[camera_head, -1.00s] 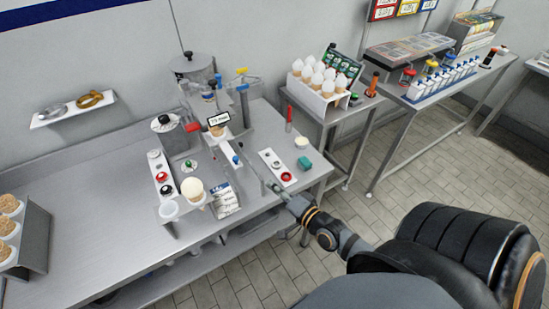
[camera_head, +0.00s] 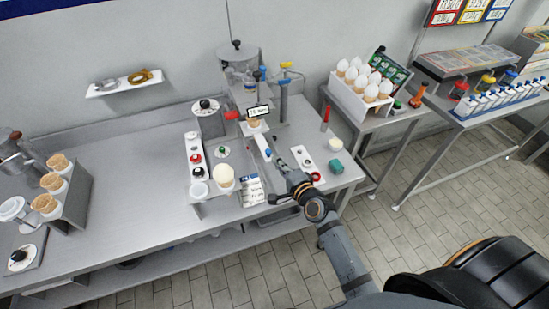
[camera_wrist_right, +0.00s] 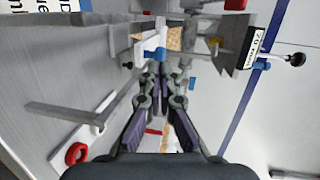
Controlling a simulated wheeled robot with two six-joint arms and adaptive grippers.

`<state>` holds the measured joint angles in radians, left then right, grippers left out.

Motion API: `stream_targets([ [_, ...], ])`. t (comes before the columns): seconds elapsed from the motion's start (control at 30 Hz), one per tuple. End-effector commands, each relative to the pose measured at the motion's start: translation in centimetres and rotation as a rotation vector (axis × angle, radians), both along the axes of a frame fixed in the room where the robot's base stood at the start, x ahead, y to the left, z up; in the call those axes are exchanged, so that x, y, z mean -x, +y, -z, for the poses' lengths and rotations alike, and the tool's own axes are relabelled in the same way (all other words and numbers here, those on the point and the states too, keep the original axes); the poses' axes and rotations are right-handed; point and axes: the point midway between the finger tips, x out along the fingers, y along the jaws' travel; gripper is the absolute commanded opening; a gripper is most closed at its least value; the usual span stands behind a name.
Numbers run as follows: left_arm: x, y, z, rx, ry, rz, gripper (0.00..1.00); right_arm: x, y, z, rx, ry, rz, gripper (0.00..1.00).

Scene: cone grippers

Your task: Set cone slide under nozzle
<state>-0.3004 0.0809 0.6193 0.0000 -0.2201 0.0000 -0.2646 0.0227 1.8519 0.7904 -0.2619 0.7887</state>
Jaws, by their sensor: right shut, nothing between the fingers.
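The cone slide (camera_head: 262,145) is a pale bar with a blue end piece, running out from under the dispensing machine (camera_head: 240,85) in the head view. Its blue end (camera_wrist_right: 158,53) also shows in the wrist view, just beyond my fingertips. A cone (camera_head: 254,123) stands at the slide's inner end, below the small display; the nozzle itself is hidden. My right gripper (camera_head: 279,162) is shut and empty beside the slide's outer end. In the wrist view its fingers (camera_wrist_right: 163,76) point at the blue end; I cannot tell whether they touch it. My left gripper is out of view.
A white panel with knobs (camera_head: 196,155) and a cream-topped cone (camera_head: 223,177) stand left of the slide. The left worktop (camera_head: 130,190) has free room.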

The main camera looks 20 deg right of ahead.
Motion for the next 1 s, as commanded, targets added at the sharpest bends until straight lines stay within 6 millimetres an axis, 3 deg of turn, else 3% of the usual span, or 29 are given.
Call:
stream_targets([
  [0.2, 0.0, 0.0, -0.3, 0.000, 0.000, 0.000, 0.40, -2.3, 0.4, 0.4, 0.000, 0.000, 0.000, 0.00],
  [0.6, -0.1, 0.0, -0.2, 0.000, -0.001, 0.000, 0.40, -2.6, 0.5, 0.5, 0.001, 0.000, 0.001, 0.00],
  [0.83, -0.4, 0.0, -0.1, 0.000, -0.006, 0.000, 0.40, -4.7, 0.7, 0.5, 0.000, -0.002, 0.000, 0.00],
  [1.0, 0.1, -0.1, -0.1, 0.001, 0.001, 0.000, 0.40, -4.8, 0.7, 0.4, -0.001, -0.004, 0.001, 0.00],
])
